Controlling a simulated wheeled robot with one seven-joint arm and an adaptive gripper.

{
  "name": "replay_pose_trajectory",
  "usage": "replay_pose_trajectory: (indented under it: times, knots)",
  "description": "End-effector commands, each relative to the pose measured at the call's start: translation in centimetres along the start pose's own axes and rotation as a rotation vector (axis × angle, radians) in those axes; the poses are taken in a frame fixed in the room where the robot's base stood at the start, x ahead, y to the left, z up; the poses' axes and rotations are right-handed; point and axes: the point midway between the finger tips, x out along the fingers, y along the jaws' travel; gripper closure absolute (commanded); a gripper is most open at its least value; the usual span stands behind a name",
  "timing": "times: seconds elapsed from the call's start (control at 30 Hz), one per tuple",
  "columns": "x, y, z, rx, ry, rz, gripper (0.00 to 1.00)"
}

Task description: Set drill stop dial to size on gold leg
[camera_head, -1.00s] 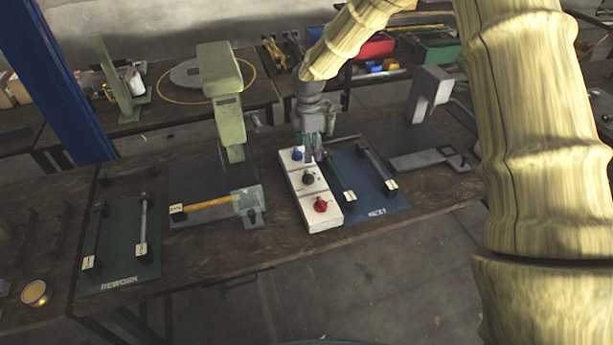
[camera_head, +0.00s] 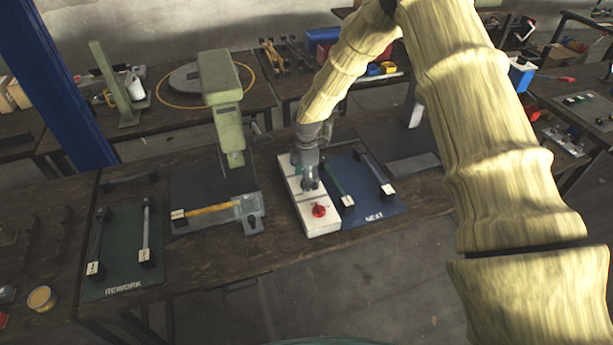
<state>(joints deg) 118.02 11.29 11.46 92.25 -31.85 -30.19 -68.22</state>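A white control box (camera_head: 322,228) stands on the bench with a red knob (camera_head: 319,210) at its near end. My gripper (camera_head: 311,187) points down over the middle of the box, where the black knob was seen earlier. It hides the black and blue knobs. I cannot tell whether its fingers are open, shut, or touching a knob. The gold leg (camera_head: 212,209) lies level at the green press (camera_head: 220,80), its right end in a grey fixture (camera_head: 251,222). A small white tag (camera_head: 178,214) is on its left end; its writing is too small to read.
A REWORK mat (camera_head: 124,276) at left holds two tagged legs. A grey press stands farther right, partly behind my arm. Bare bench lies before the gold leg.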

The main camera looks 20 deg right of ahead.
Motion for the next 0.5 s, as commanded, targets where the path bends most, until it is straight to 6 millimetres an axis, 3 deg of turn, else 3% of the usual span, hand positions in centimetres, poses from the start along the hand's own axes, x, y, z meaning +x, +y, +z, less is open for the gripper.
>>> replay_pose_trajectory:
  times: [0.47, 0.5]
  knots:
    - [0.95, -0.03, -0.01, 0.0, 0.0, 0.0, 0.36]
    - [0.95, -0.03, -0.01, -0.001, 0.0, 0.0, 0.39]
